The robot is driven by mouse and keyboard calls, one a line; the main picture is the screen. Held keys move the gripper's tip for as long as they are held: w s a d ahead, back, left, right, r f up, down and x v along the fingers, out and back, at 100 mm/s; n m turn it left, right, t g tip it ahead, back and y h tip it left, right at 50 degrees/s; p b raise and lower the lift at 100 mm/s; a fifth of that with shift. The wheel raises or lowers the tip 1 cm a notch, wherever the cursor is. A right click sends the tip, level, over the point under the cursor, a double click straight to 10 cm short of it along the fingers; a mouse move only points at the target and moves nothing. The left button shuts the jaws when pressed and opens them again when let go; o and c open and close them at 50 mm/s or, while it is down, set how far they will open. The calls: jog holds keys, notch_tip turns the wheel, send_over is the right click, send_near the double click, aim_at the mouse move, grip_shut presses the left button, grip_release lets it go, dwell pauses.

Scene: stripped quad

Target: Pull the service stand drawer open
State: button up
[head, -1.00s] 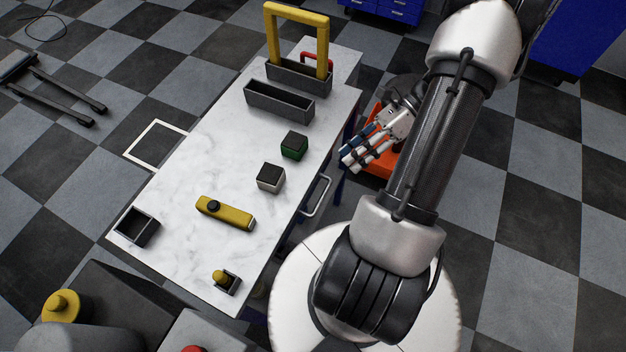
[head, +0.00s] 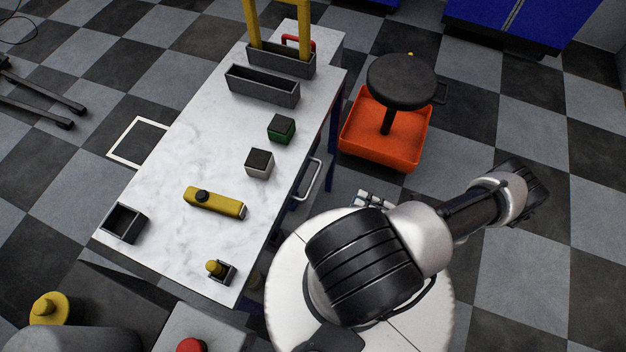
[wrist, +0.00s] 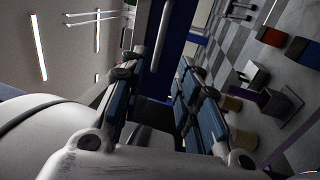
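The service stand (head: 215,140) has a white marble-look top and blue legs. A light metal bar handle (head: 313,180) sticks out below its right edge in the head view. The drawer front itself is mostly hidden under the top. My gripper (head: 372,199) shows partly behind my arm, to the right of the handle and apart from it. In the wrist view my gripper (wrist: 155,82) is open, with its fingers spread and nothing between them. A grey bar (wrist: 163,38), seemingly the handle, shows ahead of the fingertips in front of a blue surface.
An orange bin-like base with a black round seat (head: 402,82) stands right of the stand. On the top are grey trays (head: 262,88), a green block (head: 281,129), a grey block (head: 259,163) and a yellow tool (head: 214,202). Floor at right is clear.

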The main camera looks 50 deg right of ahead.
aim_at(313, 181)
jog(key=x, duration=1.5)
jog(key=shift+w+a, duration=0.15)
grip_shut()
